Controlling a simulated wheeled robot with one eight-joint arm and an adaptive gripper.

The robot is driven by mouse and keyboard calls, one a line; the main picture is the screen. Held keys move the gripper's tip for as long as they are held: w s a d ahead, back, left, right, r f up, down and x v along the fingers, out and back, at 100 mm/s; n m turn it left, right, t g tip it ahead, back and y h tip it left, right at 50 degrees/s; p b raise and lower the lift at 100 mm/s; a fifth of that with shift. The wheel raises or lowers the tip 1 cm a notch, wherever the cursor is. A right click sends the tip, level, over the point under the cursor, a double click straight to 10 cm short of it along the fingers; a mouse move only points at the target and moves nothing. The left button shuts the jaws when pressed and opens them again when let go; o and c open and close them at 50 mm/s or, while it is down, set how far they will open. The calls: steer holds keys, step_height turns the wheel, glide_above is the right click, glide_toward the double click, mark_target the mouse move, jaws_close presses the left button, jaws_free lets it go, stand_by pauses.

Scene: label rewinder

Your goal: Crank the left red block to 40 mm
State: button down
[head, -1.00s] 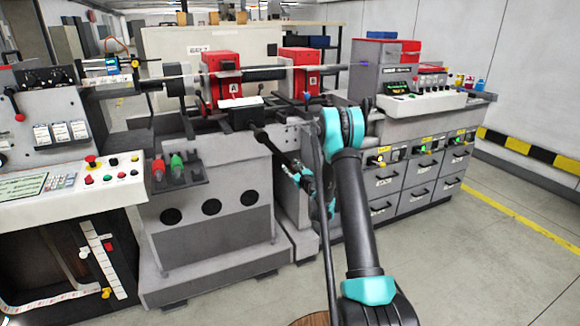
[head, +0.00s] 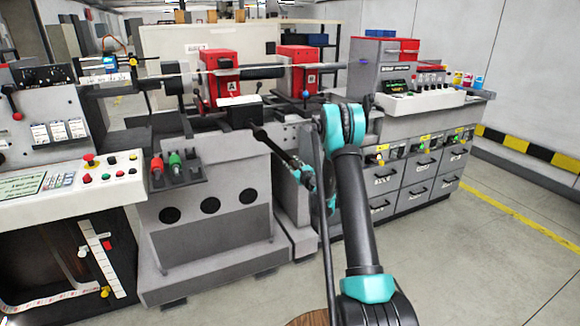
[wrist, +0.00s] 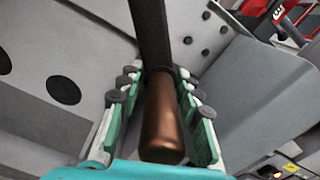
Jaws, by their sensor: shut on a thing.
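The left red block (head: 218,76), marked A, sits on the machine's rails in the head view. My gripper (head: 303,174) is in front of and below it, at the outer end of a dark crank (head: 272,143). In the wrist view, my gripper (wrist: 160,110) is shut on the crank's brown cylindrical handle (wrist: 164,125), with green fingers on both sides. The dark crank arm (wrist: 150,40) runs up from the handle. I cannot read the block's position in millimetres.
A second red block (head: 299,72), marked B, stands to the right. A button console (head: 90,180) is at the left, with red and green tools (head: 167,165) beside it. Drawers (head: 400,190) are at the right. The floor in front is clear.

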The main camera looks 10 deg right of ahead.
steer(key=w+d+r+n, duration=0.2)
steer(key=d+r+n, duration=0.4)
steer(key=r, duration=0.6)
steer(key=shift+d+r, duration=0.15)
steer(key=shift+d, duration=0.25)
steer(key=shift+w, duration=0.1)
steer(key=c, duration=1.3)
jaws_free()
steer(key=shift+a, duration=0.1)
steer(key=v, duration=1.2)
